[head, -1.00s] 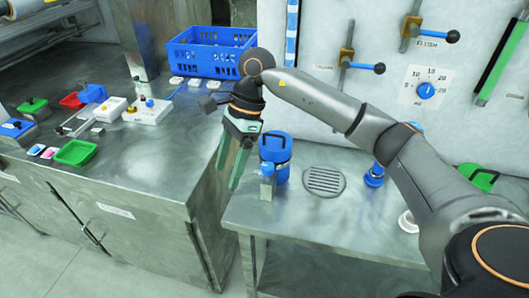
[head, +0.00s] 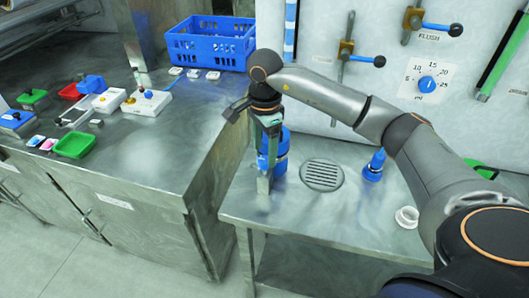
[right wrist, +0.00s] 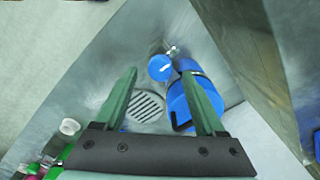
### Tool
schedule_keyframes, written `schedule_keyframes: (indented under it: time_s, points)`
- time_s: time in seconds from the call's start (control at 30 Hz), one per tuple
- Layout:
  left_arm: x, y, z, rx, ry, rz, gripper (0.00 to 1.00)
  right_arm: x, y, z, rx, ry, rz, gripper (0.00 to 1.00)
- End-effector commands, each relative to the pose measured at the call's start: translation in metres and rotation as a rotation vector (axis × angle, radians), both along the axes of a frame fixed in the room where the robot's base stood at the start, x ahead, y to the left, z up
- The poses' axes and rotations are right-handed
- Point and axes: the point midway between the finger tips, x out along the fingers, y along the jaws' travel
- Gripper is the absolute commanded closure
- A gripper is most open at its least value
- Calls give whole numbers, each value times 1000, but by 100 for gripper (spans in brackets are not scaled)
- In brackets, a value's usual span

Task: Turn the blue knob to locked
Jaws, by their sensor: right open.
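A round blue knob (right wrist: 160,67) with a white mark shows in the right wrist view, beside a blue drum (right wrist: 200,98). I cannot read any locked label. In the head view the drum (head: 281,160) stands on the metal table, with a grey metal block (head: 264,187) at its front; my gripper covers the knob there. My right gripper (head: 269,152) points down in front of the drum. In the right wrist view its open green fingers (right wrist: 157,71) have the knob in line between their tips; I cannot tell the remaining distance. My left gripper is not in view.
A round drain grate (head: 322,175) lies right of the drum, with a blue-capped item (head: 375,165) and a white ring (head: 407,217) beyond. A wall dial (head: 427,84) has another blue knob. A blue crate (head: 210,44) stands on the left counter.

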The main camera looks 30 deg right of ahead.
Motion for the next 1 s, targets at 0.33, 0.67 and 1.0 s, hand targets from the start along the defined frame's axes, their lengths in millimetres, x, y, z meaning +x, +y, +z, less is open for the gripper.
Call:
schedule_keyframes:
  time_s: [0.33, 0.67, 1.0]
  points:
    - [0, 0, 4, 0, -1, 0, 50, 0, 0, -23, 1, 0, 0, 28]
    - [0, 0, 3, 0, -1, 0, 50, 0, 0, -22, 1, 0, 0, 45]
    - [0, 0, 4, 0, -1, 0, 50, 0, 0, -22, 1, 0, 0, 83]
